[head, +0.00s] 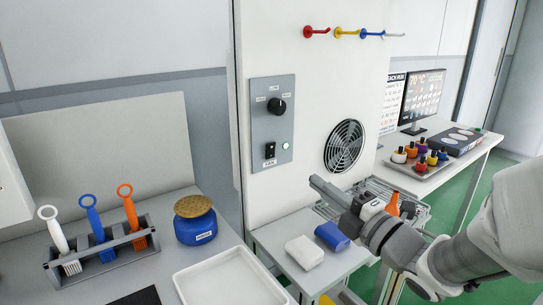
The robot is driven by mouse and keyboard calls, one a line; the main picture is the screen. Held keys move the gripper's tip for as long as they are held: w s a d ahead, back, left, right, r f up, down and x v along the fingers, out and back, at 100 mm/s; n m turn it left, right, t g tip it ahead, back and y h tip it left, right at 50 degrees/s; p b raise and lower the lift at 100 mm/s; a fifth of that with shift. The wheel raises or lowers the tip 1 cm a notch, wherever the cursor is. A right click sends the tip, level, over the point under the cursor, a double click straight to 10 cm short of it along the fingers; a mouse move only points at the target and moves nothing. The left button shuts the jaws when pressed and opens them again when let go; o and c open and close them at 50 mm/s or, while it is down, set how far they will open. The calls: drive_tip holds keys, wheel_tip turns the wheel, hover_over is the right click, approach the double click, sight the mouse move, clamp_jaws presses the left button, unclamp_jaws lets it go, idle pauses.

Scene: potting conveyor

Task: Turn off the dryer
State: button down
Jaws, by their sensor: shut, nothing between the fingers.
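A grey control panel (272,122) is mounted on the white wall, left of centre in the head view. It has a black round knob (276,106) with small labels around it. Below the knob is a black rocker switch (270,150) with a label under it. A small green light (286,145) beside the switch is lit. A round dark fan grille (344,146) is set in the same wall to the right. My gripper (316,183) is shut and empty, below and right of the panel and apart from it. The switch position is too small to tell.
A white block (304,252) and a blue block (332,236) lie on a low table below my gripper. A blue jar (195,225), a brush rack (110,262) and a white tray (228,284) stand at left. Coloured hooks (345,33) stick out above.

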sight(270, 146)
drive_tip(key=x, duration=1.4)
drive_tip(key=shift+w+b, duration=0.15)
drive_tip(key=shift+b, duration=0.45)
drive_tip(key=shift+a+r+b, duration=0.1)
drive_tip(key=shift+a+b, duration=0.05)
drive_tip(key=shift+b, duration=0.35)
drive_tip(key=shift+r+p, duration=0.3)
drive_tip(key=shift+r, duration=0.15)
drive_tip(key=shift+f, duration=0.1)
